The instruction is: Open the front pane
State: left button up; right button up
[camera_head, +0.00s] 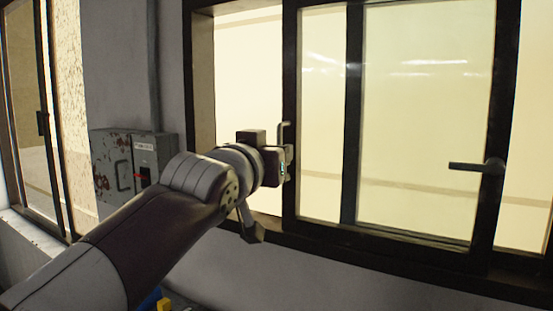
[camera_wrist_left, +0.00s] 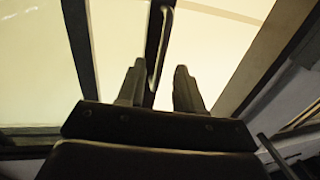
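The window has a dark frame and pale glass panes. One pane (camera_head: 324,110) has a dark left stile (camera_head: 291,60) with a slim bar handle (camera_head: 285,131), which also shows in the left wrist view (camera_wrist_left: 160,50). Another glass pane (camera_head: 430,110) has a dark lever handle (camera_head: 476,167) on its right stile. I cannot tell for sure which pane is the front one. My left gripper (camera_head: 287,163) is at the slim handle, covering its lower part. In the left wrist view its fingers (camera_wrist_left: 159,88) stand apart, with the handle between them in the picture; contact is not clear. My right gripper is out of view.
A worn grey electrical box (camera_head: 133,160) with a conduit is on the wall left of the window. Another dark-framed opening (camera_head: 42,120) is at far left. Small blue and yellow items (camera_head: 160,301) show at the bottom edge. The wall below the window is bare.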

pick_arm(q)
jog(key=b+v, duration=0.3)
jog(key=v, duration=0.7)
jog(key=shift+s+b, duration=0.3)
jog(key=shift+b, duration=0.1)
jog(key=shift+a, duration=0.1)
